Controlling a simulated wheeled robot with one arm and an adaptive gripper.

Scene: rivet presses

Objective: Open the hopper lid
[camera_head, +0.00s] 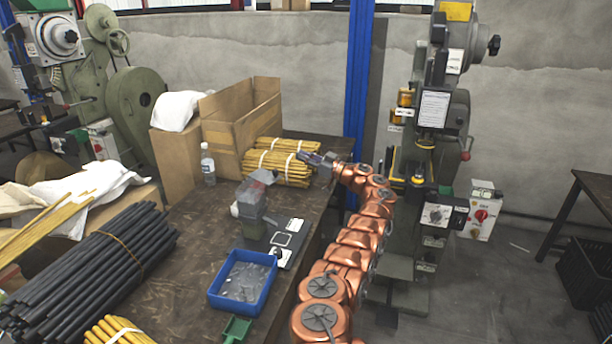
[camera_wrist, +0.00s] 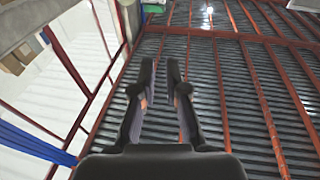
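I cannot make out for certain which part is the hopper lid. A small grey device (camera_head: 252,205) with a clear, angled top (camera_head: 262,178) stands on the workbench. The rivet press (camera_head: 435,110) on the right has a rounded grey housing (camera_head: 460,30) with a black knob at its top. My gripper (camera_head: 304,156) is at the end of my copper-coloured arm, above the bench's far right edge by the yellow rod bundles, apart from the device and the press. In the wrist view, my gripper (camera_wrist: 160,64) points up, its fingers a narrow gap apart with nothing between them.
The bench (camera_head: 195,235) holds a blue tray (camera_head: 243,282) of small clear pieces, a bottle (camera_head: 208,165), yellow rods (camera_head: 275,165) and black rods (camera_head: 85,255). A cardboard box (camera_head: 240,125) stands behind. A blue post (camera_head: 358,80) rises between bench and press. The wrist view shows roof beams (camera_wrist: 220,75).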

